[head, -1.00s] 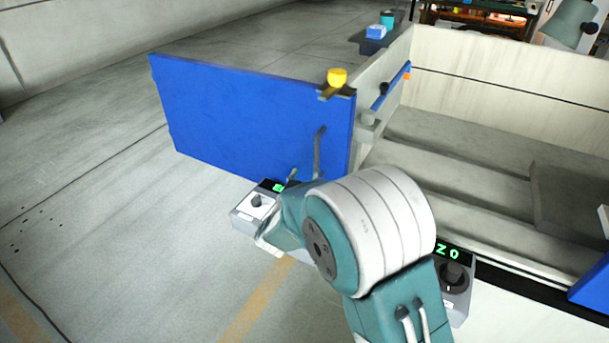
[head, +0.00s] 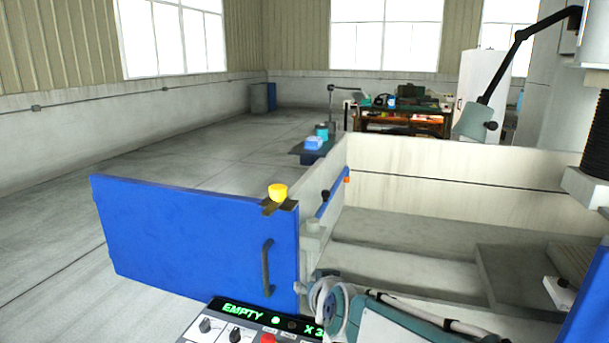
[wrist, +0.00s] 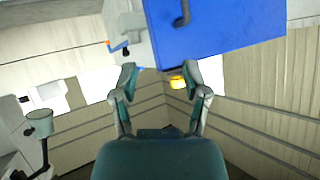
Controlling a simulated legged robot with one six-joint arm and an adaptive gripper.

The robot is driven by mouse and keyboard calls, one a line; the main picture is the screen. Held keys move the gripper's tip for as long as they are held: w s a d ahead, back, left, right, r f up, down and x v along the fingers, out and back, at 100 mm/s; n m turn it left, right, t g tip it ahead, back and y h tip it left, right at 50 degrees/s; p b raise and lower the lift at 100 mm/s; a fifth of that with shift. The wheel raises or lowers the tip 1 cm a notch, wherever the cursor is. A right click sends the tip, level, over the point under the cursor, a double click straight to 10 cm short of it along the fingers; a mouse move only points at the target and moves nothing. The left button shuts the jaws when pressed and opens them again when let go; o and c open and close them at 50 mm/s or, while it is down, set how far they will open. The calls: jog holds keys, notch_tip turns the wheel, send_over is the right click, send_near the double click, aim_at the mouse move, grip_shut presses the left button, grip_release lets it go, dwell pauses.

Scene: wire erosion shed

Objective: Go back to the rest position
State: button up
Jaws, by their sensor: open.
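My gripper (wrist: 159,82) shows in the wrist view with its two fingers apart and nothing between them. Beyond the fingers are the shed wall and the blue door (wrist: 225,30), which appears upside down there. In the head view my arm is folded low at the bottom centre, and the gripper's fingertips cannot be made out there. The blue door (head: 190,240) with its grey handle stands open at the left of the machine tank. A yellow knob-like piece (head: 278,193) sits on the door's top edge.
The machine tank (head: 450,165) is open at the right. A control panel (head: 250,325) reading EMPTY is at the bottom, close to my arm. A small shelf (head: 306,152) holds a blue box (head: 314,143). A lamp (head: 474,122) hangs at the right. The floor at left is clear.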

jog(key=s+d+f+g+h, duration=0.1)
jog(key=s+d+g, duration=0.1)
jog(key=s+d, duration=0.2)
jog(key=s+d+f+g+h, duration=0.1)
jog(key=s+d, duration=0.4)
jog(key=s, duration=0.6)
jog(key=s+d+m+g+h, duration=0.1)
jog(key=s+d+g, duration=0.1)
jog(key=s+d, duration=0.2)
jog(key=s, duration=0.3)
jog(key=shift+s+d+f+g+h, duration=0.3)
jog(key=shift+s+d+f+g, duration=0.05)
jog(key=shift+d+f+g, duration=0.05)
